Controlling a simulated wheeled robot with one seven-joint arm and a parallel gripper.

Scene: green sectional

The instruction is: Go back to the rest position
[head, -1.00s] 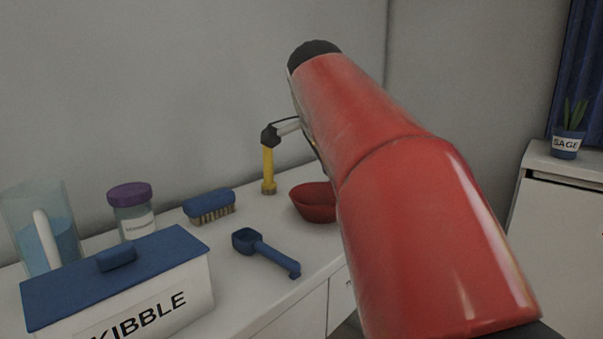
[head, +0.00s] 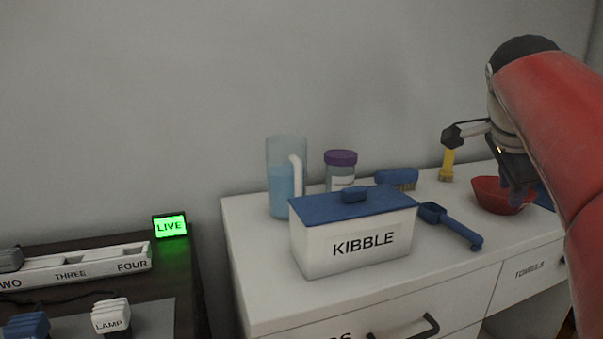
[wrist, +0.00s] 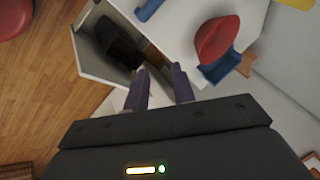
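My gripper (wrist: 160,86) shows its two dark fingers apart in the wrist view, with nothing held between them. In the head view my gripper (head: 517,172) hangs close to the red bowl (head: 497,195), partly hidden by my red arm. The wrist view shows the red bowl (wrist: 216,39) ahead of the fingers and apart from them. Beside the bowl lies a flat blue thing (wrist: 222,69).
The white counter (head: 262,282) holds a KIBBLE box (head: 350,250), a blue scoop (head: 452,225), a jug (head: 284,185), a jar (head: 340,172), a brush (head: 396,179) and a yellow tool (head: 447,166).

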